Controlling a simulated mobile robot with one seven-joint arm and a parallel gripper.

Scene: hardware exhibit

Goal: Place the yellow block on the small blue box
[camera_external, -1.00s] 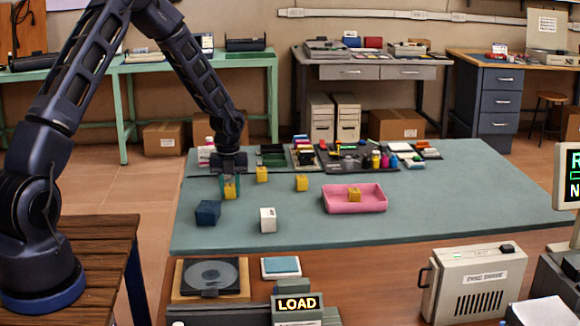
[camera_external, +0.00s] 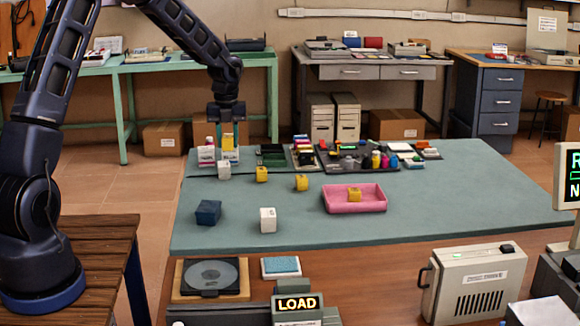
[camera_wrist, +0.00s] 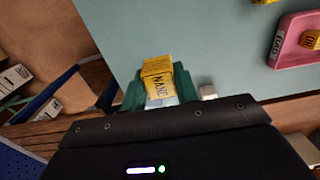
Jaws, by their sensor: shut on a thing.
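My gripper (camera_external: 228,146) is shut on a yellow block (camera_external: 228,139) and holds it up above the far left part of the table. In the wrist view the yellow block (camera_wrist: 157,79), with dark lettering, sits between my green fingers. The small blue box (camera_external: 208,212) rests on the table's left side, nearer the camera than the held block. Nothing lies on top of it. I cannot make it out in the wrist view.
White blocks stand on the green table (camera_external: 450,200), one (camera_external: 223,170) below my gripper and one (camera_external: 268,220) right of the blue box. Two more yellow blocks (camera_external: 261,174) (camera_external: 301,183) stand loose. A pink tray (camera_external: 372,205) holds another. Cluttered trays (camera_external: 335,165) line the back.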

